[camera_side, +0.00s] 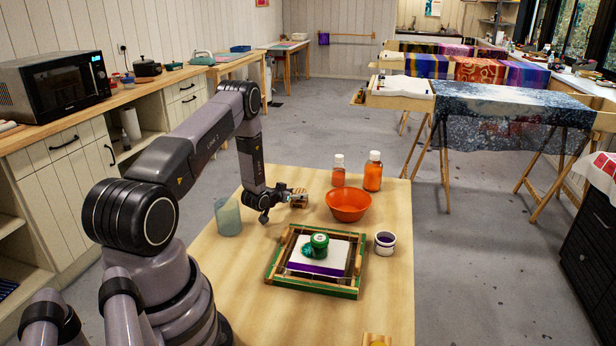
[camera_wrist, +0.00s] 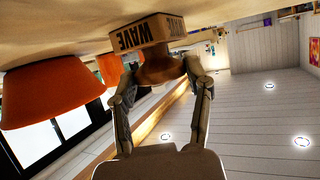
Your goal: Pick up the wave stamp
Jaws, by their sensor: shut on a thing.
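The wave stamp (camera_wrist: 148,33) is a wooden block with "WAVE" printed in dark letters on its side. It appears upside down at the top of the wrist view, with a rounded brown handle. My gripper (camera_wrist: 160,68) is shut on this handle, one finger on each side. In the side view, my gripper (camera_side: 287,196) holds the small wooden stamp (camera_side: 299,199) low at the back of the table, left of the orange bowl. I cannot tell whether the block touches the table or is just above it. The stamp's printing face is hidden.
The orange bowl (camera_side: 348,206) stands close to the stamp, with two orange bottles (camera_side: 373,172) behind. In front is a wooden frame (camera_side: 312,289) around a white and purple pad with a green object (camera_side: 316,245). A white cup (camera_side: 385,243) stands right, a translucent beaker (camera_side: 228,217) left.

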